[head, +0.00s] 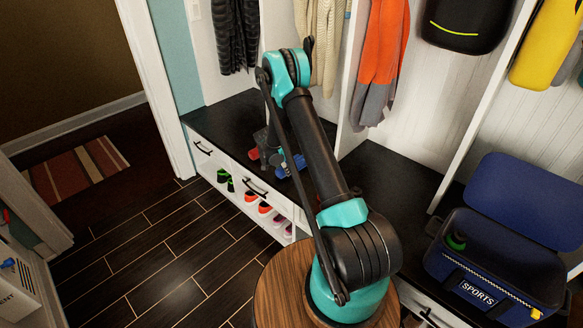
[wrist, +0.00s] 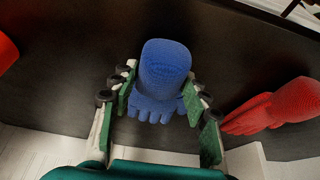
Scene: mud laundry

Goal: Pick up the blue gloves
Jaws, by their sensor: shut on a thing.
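The blue gloves (wrist: 164,70) are between the two green-padded fingers of my gripper (wrist: 160,112) in the wrist view, cuff toward the top and fingers toward the bottom. My gripper is shut on them, over the dark bench top. In the head view the blue gloves (head: 291,165) show partly behind my arm, at the front of the bench, and my gripper (head: 276,155) is largely hidden there. I cannot tell whether the gloves touch the bench.
Red gloves (wrist: 275,106) lie close on the right in the wrist view. A red thing (wrist: 5,52) shows at its left edge. An open blue sports bag (head: 490,265) stands on the bench at right. Shoes (head: 258,207) sit in cubbies below. Coats hang behind.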

